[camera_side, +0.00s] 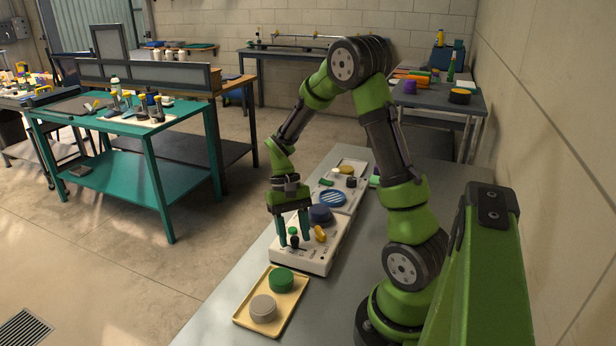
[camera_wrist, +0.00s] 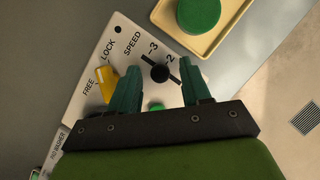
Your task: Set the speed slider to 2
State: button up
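The white control panel (camera_side: 303,258) sits on the grey bench. In the wrist view its SPEED scale shows the numbers 3 and 2, and the slider's round black knob (camera_wrist: 160,73) is near these marks. The exact setting cannot be read, as the knob and my fingers cover part of the scale. My gripper (camera_wrist: 160,82) is open over the panel, with one green finger on each side of the knob and visible gaps between. In the side view my gripper (camera_side: 294,236) points down at the panel's front end.
A yellow lever (camera_wrist: 105,84) by FREE and LOCK is close to one finger. A green button (camera_wrist: 156,106) is partly hidden by my gripper. A tan tray (camera_side: 247,318) with a green disc (camera_side: 281,280) and a grey disc (camera_side: 263,308) lies in front of the panel.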

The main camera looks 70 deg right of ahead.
jog(key=v, duration=1.7)
jog(key=s+a+r+n+t, duration=0.1)
jog(key=s+a+t, duration=0.1)
jog(key=a, duration=0.4)
jog(key=s+a+r+n+t, duration=0.1)
jog(key=s+a+n+t, duration=0.1)
jog(key=a+t, duration=0.3)
jog(key=s+a+r+n+t+h, duration=0.1)
jog(key=s+a+n+t, duration=0.1)
jog(key=a, duration=0.7)
jog(key=shift+s+a+t, duration=0.2)
jog(key=shift+s+t, duration=0.5)
jog(key=shift+s, duration=0.5)
